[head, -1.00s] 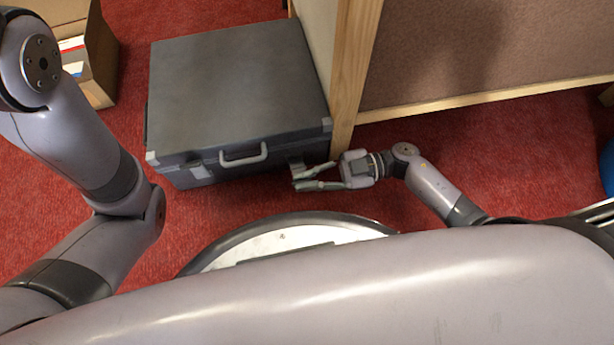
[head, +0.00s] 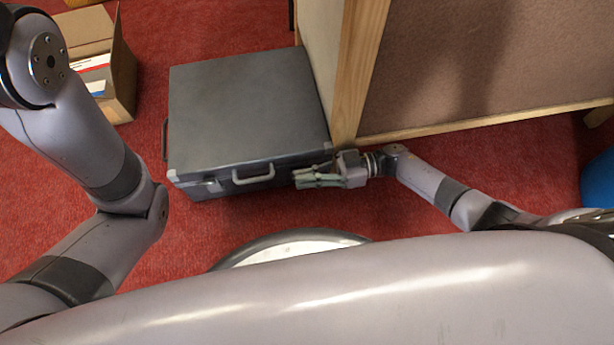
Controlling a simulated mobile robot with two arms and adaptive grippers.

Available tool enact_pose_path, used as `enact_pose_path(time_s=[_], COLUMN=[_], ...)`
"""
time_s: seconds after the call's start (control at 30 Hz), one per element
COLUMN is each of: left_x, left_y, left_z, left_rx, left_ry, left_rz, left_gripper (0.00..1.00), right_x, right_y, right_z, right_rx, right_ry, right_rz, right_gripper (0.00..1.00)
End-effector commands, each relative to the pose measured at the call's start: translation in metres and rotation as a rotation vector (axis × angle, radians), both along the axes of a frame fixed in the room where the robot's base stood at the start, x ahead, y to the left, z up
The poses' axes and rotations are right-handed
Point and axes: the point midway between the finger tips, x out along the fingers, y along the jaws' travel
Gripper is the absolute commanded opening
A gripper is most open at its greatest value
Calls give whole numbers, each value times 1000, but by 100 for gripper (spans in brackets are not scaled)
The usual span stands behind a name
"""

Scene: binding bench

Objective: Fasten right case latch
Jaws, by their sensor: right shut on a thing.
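The grey case (head: 248,108) stands on the red floor with its lid down. Its light handle (head: 253,174) is on the front face, and the left latch (head: 213,186) shows near the left front corner. My right gripper (head: 298,179) is at the right part of the case's front, reaching in from the right. Its fingers are close together, shut on the right case latch, which they mostly hide. I cannot tell the latch's exact position. My left arm shows at the left, but its gripper is out of view.
A wooden-framed panel (head: 480,60) stands close against the case's right side, its post (head: 357,75) near the right front corner. An open cardboard box (head: 118,75) is at the back left. A blue object (head: 598,182) is at the right edge.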

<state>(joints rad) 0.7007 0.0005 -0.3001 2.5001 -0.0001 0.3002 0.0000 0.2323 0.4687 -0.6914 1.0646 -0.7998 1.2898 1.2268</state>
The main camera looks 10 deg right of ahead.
Motion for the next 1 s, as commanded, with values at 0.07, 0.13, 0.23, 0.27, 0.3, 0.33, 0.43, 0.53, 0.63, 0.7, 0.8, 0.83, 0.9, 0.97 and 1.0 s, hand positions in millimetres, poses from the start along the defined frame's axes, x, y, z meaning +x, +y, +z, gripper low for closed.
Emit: enact_pose_path(time_s=[0.07,0.13,0.23,0.27,0.3,0.33,0.43,0.53,0.63,0.7,0.8,0.83,0.9,0.97,1.0], left_x=[0,0,1,1,2,2,3,3,3,3,3,4,3,3,3], left_y=[0,0,0,0,0,0,0,0,0,0,0,0,0,0,0], left_z=[1,1,0,0,0,0,-1,-1,-1,-1,-1,-1,-1,-1,0], left_rx=[0,0,0,-1,0,-1,0,0,0,0,0,-1,-1,-1,-1], left_ry=[0,0,2,4,5,7,10,12,12,12,12,12,11,9,8], left_rz=[0,0,-1,-1,-1,-1,0,-1,-1,-1,-1,0,0,0,-1], left_gripper=[0,0,0,0,0,0,0,0,0,0,0,0,0,0,0], right_x=[3,4,4,4,4,4,5,5,4,4,4,3,3,3,3], right_y=[-2,-2,-2,-2,-2,-2,-2,-2,-2,-2,-2,-1,-1,-1,-1], right_z=[4,4,4,4,4,5,5,5,4,5,5,4,4,3,3], right_rx=[6,5,6,6,6,6,6,6,6,6,7,6,5,5,4], right_ry=[-6,-7,-7,-8,-8,-8,-8,-8,-8,-7,-7,-7,-6,-6,-5], right_rz=[-2,-3,-3,-3,-3,-3,-4,-4,-4,-3,-2,-1,-1,-2,-2], right_gripper=[0,0,0,0,0,0,0,11,18,18,18,18,18,18,18])
